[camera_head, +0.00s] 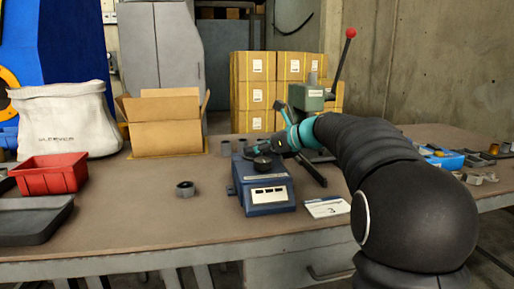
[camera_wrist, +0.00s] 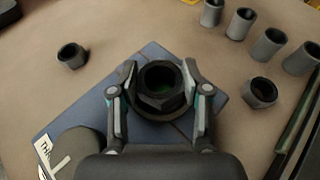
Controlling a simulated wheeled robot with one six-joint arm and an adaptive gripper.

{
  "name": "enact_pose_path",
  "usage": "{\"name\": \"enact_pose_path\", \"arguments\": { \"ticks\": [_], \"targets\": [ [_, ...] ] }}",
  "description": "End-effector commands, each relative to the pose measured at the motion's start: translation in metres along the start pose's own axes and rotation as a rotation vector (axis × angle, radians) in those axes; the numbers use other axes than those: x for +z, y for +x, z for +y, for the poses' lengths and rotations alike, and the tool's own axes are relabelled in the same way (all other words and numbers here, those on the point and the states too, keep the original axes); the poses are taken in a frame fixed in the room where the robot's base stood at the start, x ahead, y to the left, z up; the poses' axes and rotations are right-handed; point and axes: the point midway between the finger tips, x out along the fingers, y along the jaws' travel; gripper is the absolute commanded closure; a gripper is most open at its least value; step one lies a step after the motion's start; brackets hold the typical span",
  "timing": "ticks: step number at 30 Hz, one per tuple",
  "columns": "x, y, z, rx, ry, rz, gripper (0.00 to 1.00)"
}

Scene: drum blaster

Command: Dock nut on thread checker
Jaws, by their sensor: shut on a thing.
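The thread checker (camera_head: 266,190) is a blue box with a light display panel, standing on the bench in the middle of the head view. Its blue top also shows in the wrist view (camera_wrist: 95,112). My gripper (camera_head: 270,152) reaches in from the right over its top. In the wrist view the fingers of my gripper (camera_wrist: 162,82) are shut on both sides of a dark hex nut (camera_wrist: 160,100) with an open hole. The nut is over the checker's round dark top; I cannot tell whether it rests on it or is slightly above.
Another dark nut (camera_head: 185,188) sits on the bench left of the checker. Grey cylinders (camera_wrist: 270,45) stand at the right of the wrist view. A white card (camera_head: 326,207) lies right of the checker. A red bin (camera_head: 50,174) is at far left.

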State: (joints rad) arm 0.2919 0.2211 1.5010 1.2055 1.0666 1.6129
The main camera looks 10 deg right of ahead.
Motion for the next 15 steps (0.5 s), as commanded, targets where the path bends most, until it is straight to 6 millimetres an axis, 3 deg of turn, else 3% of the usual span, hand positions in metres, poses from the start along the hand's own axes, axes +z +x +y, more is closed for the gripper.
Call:
{"name": "enact_pose_path", "arguments": {
  "ticks": [1, 2, 3, 15],
  "targets": [
    [-0.0008, 0.0004, 0.0000, 0.000, 0.000, -0.001, 0.96],
    [-0.0004, 0.0002, 0.0000, 0.000, 0.000, -0.001, 0.48],
    [-0.0002, 0.0001, 0.0000, 0.000, 0.000, -0.001, 0.42],
    [0.0000, -0.0048, -0.0001, 0.000, 0.000, 0.000, 0.42]
  ]
}}
